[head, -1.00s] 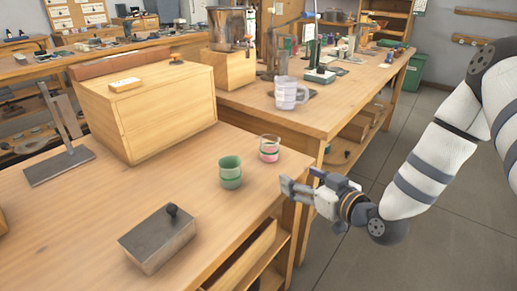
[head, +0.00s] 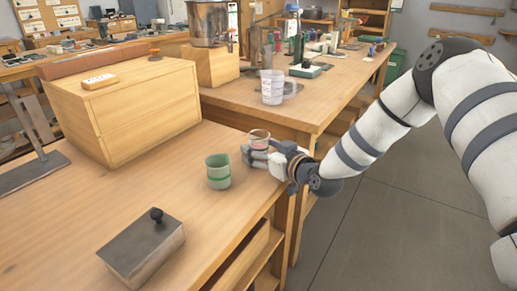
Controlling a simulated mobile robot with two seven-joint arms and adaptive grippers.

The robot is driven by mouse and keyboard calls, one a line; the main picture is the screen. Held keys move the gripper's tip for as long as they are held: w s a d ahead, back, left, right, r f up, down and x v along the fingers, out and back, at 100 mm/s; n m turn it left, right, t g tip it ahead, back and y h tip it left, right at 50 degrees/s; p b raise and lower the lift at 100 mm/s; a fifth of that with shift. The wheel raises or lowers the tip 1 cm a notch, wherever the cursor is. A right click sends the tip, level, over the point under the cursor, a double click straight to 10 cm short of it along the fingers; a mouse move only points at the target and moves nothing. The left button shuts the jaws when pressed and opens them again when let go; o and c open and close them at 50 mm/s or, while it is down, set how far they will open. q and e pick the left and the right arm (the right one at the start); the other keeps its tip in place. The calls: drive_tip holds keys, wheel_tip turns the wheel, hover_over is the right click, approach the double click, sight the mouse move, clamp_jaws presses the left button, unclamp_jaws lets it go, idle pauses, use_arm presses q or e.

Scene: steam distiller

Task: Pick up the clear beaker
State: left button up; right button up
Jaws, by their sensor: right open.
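The clear beaker (head: 259,137) stands upright near the right edge of the wooden bench. It is see-through with a pinkish band low down, and its lower part is partly hidden by my right gripper. My right gripper (head: 256,156) is open, low over the bench top, with its fingers at the near side of the beaker. I cannot tell whether the fingers touch it. My left gripper is not in view.
A green cup (head: 218,171) stands close by, left of my right gripper. A clear measuring jug (head: 272,87) stands on the farther bench. The bench between cabinet and cup is clear.

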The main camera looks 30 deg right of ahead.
drive_tip(key=c, duration=1.3)
drive_tip(key=shift+r, duration=0.15)
